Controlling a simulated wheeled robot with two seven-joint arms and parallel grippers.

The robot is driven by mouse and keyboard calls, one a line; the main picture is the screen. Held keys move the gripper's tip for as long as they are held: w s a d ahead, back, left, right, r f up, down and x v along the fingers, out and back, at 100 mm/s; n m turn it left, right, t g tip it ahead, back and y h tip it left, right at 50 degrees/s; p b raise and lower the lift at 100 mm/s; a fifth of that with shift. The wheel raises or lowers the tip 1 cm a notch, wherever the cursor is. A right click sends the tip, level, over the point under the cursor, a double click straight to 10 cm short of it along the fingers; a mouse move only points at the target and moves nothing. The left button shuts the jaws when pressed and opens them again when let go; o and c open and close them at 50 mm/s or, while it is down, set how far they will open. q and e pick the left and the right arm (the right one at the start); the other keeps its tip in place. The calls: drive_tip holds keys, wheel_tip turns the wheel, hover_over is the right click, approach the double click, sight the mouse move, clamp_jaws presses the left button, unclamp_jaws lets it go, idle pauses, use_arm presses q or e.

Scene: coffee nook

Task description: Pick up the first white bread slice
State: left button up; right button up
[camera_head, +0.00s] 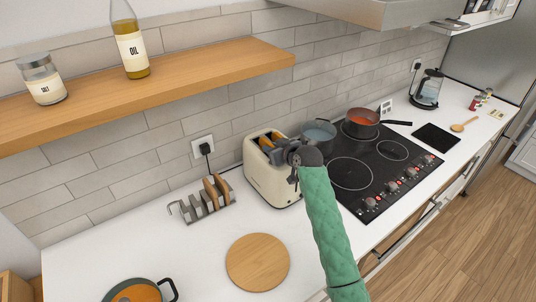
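A cream toaster (259,182) stands on the white counter against the tiled wall. Brown bread edges (266,142) show in its top slots. My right gripper (277,157) is at the toaster's top right side, close to the slots; its fingertips are small and dark, and I cannot tell whether they are apart or shut on a slice. A metal toast rack (190,210) left of the toaster holds bread slices (217,191) upright, seen with brown crusts. Which slice is the first white one is not clear. My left gripper is not in view.
A round wooden board (257,262) lies bare in front of the toaster. The hob (352,174) with a red pot (362,121) and a grey pot (320,133) is to the right. A wooden shelf (190,75) hangs above. A pan (140,291) sits at the front left.

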clamp_jaws()
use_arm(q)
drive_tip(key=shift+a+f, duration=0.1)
use_arm(e)
drive_tip(key=shift+r+b, duration=0.25)
drive_tip(key=shift+b, duration=0.05)
wheel_tip(320, 180, up, 6)
drive_tip(key=b, duration=0.3)
drive_tip(key=shift+r+b, duration=0.25)
drive_tip(key=shift+b, duration=0.15)
wheel_tip(320, 180, up, 2)
drive_tip(key=shift+b, duration=0.35)
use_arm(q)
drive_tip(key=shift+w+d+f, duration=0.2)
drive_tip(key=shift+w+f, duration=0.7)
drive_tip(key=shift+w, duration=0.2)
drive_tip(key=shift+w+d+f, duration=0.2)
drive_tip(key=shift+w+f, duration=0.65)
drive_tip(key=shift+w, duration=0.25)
use_arm(e)
drive_tip(key=shift+r, duration=0.5)
